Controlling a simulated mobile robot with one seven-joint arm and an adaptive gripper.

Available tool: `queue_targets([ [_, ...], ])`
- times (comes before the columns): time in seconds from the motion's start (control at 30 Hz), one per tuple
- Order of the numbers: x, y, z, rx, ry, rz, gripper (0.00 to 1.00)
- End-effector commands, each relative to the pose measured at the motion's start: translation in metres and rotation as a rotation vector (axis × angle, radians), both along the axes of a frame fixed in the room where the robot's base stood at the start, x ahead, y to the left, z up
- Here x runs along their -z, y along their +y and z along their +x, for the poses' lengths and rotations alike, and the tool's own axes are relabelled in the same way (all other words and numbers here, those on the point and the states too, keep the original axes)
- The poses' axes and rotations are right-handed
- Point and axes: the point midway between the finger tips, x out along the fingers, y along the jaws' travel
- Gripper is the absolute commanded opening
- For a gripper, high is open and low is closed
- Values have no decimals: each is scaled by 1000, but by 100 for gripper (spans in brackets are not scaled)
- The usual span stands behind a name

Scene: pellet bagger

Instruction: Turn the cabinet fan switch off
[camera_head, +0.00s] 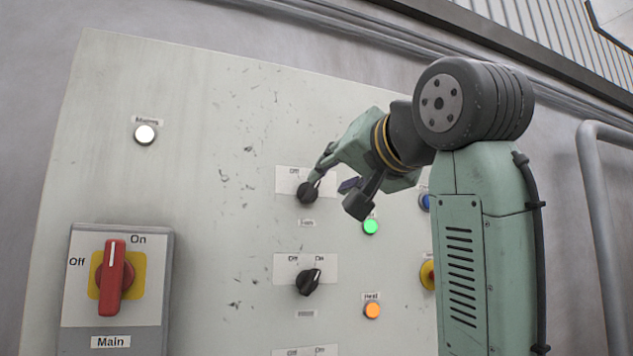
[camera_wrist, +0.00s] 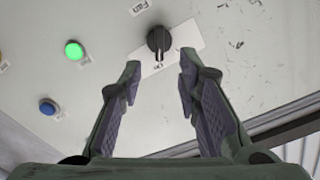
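The fan switch is a black rotary knob (camera_head: 307,193) on a white plate, high on the grey cabinet panel (camera_head: 200,150). In the wrist view the knob (camera_wrist: 158,40) lies just beyond my fingertips, with a small "Fan" label nearby. Its pointer looks turned up and slightly right, towards the On side; "Off" is printed at the plate's upper left. My gripper (camera_head: 338,190) is open and empty in front of the panel. It also shows in the wrist view (camera_wrist: 160,64), one finger on each side of the knob's line. Whether a fingertip touches the knob is unclear.
A lit green lamp (camera_head: 371,227) is right of the fan knob. A second Off/On knob (camera_head: 309,282) and an orange lamp (camera_head: 372,311) are below. A red main switch (camera_head: 113,278) is lower left. A blue button (camera_wrist: 49,107) is near the green lamp. A grey pipe rail (camera_head: 600,200) stands right.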

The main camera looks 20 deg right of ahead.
Motion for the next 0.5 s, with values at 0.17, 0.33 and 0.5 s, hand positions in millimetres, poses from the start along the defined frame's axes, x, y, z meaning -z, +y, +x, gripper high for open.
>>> queue_targets([
  [0.17,-3,1,37,-1,2,1,31],
  [0.33,-3,2,63,-1,0,0,31],
  [0.5,-1,2,77,-1,-1,0,31],
])
